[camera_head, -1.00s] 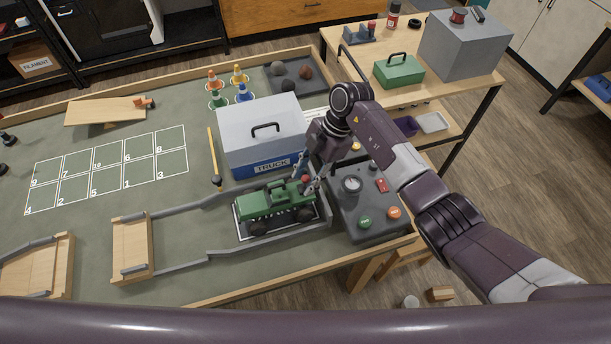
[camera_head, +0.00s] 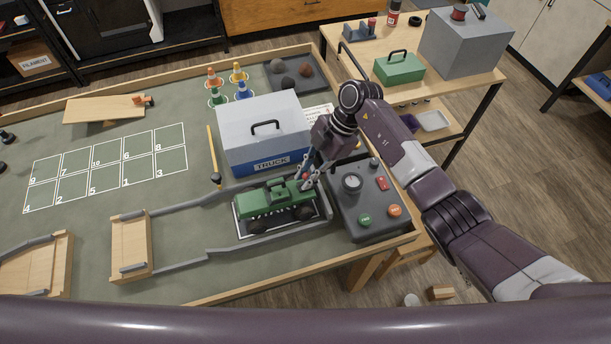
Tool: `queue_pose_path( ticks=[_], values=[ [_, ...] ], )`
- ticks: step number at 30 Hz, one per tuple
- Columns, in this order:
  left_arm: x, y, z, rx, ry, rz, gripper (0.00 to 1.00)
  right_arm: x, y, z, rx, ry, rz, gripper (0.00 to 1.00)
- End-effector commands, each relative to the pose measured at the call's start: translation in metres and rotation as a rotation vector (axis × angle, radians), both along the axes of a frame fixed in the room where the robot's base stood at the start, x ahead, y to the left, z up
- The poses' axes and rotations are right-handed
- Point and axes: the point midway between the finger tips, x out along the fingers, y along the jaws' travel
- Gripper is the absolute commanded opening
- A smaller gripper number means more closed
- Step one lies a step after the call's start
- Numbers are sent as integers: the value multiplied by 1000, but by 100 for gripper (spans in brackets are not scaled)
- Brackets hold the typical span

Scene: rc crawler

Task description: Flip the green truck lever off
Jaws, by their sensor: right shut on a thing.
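The green truck (camera_head: 268,203) stands on a dark mat on the table, between grey rails, with its dark wheels down. My right gripper (camera_head: 308,183) reaches down to the right end of the truck's top. Its fingers are shut on the truck's lever there. The lever is hidden by the fingers, so I cannot tell its position. My left gripper is not in view.
A white and blue truck box (camera_head: 262,137) stands just behind the truck. A grey control panel (camera_head: 370,222) with a gauge and buttons is to its right. Wooden ramp pieces (camera_head: 131,244) lie left. Small cones (camera_head: 239,72) and a rock tray (camera_head: 322,72) stand behind.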

Motion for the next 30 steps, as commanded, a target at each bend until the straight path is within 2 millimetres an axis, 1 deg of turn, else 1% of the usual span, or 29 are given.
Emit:
queue_pose_path(
  ticks=[1,4,12,18,24,30],
  values=[
    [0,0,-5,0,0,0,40,2,-3,-3,24,8,-3,0],
    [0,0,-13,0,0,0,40,2,-6,-5,88,28,-4,0],
    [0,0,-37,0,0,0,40,5,-11,-8,260,82,-4,0],
    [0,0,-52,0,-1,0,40,6,-13,-7,352,112,-3,0],
    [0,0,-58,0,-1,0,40,6,-15,-6,398,127,-2,0],
    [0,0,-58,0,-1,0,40,5,-15,-5,408,131,-1,0]
  ],
)
